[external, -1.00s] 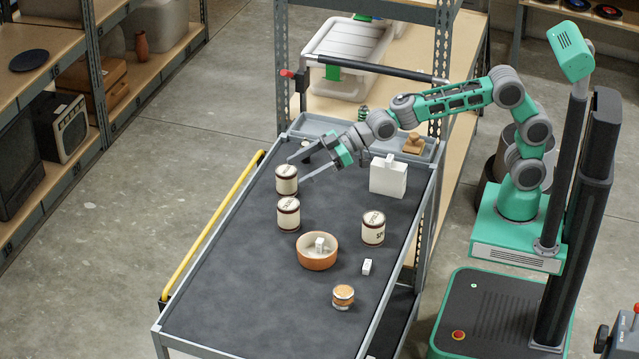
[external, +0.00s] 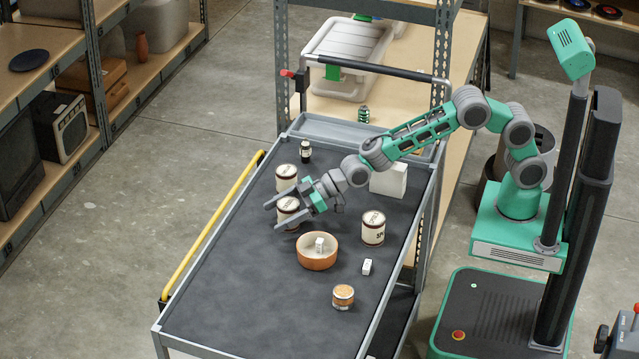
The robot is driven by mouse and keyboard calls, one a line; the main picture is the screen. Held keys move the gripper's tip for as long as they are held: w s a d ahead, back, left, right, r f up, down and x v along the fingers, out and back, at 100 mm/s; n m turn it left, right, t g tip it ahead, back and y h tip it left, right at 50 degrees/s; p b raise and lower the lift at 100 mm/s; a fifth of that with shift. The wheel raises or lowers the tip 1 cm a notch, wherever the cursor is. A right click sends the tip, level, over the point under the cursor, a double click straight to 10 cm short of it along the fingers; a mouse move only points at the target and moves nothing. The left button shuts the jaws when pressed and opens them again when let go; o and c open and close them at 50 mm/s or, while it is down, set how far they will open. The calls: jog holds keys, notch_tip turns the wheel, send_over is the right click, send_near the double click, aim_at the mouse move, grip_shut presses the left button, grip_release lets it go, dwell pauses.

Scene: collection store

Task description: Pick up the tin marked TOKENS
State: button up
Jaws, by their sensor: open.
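Three cream tins with dark bands stand upright on the dark cart top: one at the back (external: 286,174), one in the middle (external: 288,211) and one at the right (external: 373,230). The right tin's label seems to begin with "SP". The lettering on the other two is too small to read, so I cannot tell which is marked TOKENS. My gripper (external: 272,217) is open, its fingers reaching left across the middle tin and partly covering it. The fingers appear on either side of this tin; I cannot tell their height or whether they touch it.
A terracotta bowl (external: 317,262) holding a small white item stands in front. The cart's front left (external: 235,290) is clear.

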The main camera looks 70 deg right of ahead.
jog(key=shift+r, duration=0.1)
grip_shut()
dwell(0.7)
